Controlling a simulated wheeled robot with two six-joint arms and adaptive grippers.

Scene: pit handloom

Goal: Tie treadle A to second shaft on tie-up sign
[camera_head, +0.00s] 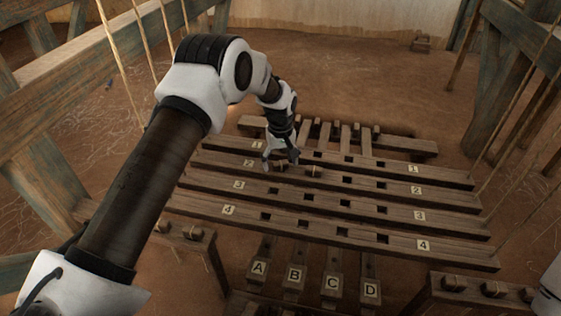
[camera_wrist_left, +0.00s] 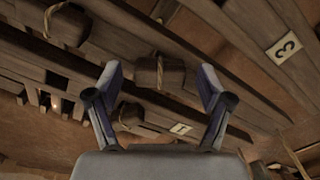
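Treadle A (camera_head: 259,270) is the leftmost of the lettered treadles at the bottom of the head view. Four numbered wooden shafts cross above them; shaft 2 (camera_head: 375,182) is the second from the back. My left gripper (camera_head: 281,160) is open over the left part of shaft 2. In the left wrist view a wooden toggle with a cord loop (camera_wrist_left: 160,75) lies between the spread fingertips, with gaps on both sides. Another toggle (camera_head: 313,170) sits to the right on shaft 2. My right gripper is out of view. No readable tie-up sign shows.
Shaft 1 (camera_head: 440,175) lies behind, shaft 3 (camera_head: 445,219) and shaft 4 (camera_head: 450,249) in front, all with square holes. Treadles B (camera_head: 294,275), C (camera_head: 333,283) and D (camera_head: 370,290) stand beside A. Cords and thick frame posts line both sides.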

